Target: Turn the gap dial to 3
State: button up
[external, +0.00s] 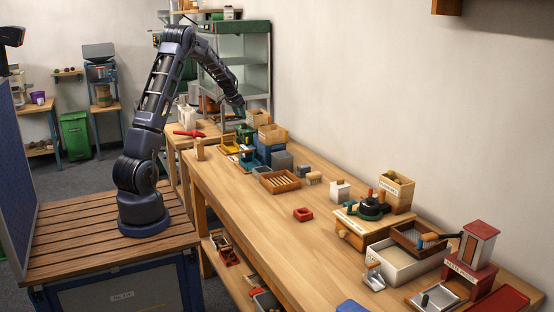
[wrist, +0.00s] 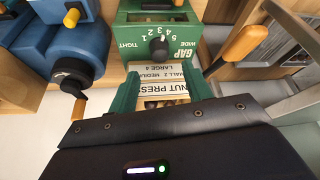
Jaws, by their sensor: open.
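The gap dial is a round black knob (wrist: 159,48) on the green front of the nut press (wrist: 183,17) in the wrist view. An arc of numbers 1 to 5 runs around it, upside down here, with TIGHT at left and WIDE at right. The knob's pointer mark is too small to read surely. A size card (wrist: 160,73) and a NUT PRESS label (wrist: 157,93) show below the dial. My gripper (external: 239,106) is open and hangs at the press at the bench's far end in the external view. Its fingertips are not clear, and nothing is seen between them.
A blue machine with a black-hubbed crank (wrist: 72,75) stands left of the press. An orange handle (wrist: 242,43) rises at right. Wooden and blue boxes (external: 270,138) crowd the bench beside my gripper. The middle of the bench (external: 275,235) is mostly clear.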

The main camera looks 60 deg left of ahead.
jog(key=s+d+r, duration=0.3)
jog(key=d+r, duration=0.5)
jog(key=d, duration=0.3)
jog(key=s+d+r+m, duration=0.1)
jog(key=s+d+r, duration=0.2)
jog(key=d+r, duration=0.5)
jog(key=shift+d+h, duration=0.4)
jog(key=shift+d, duration=1.55)
jog(key=m+g, duration=0.4)
jog(key=m, duration=0.4)
send_over(244, 126)
jog(key=a, duration=0.1)
notch_tip(244, 126, down, 11)
jog(key=f, duration=1)
jog(key=shift+w+a+f, duration=0.2)
jog(key=shift+w+f, duration=0.1)
jog(key=shift+c, duration=0.4)
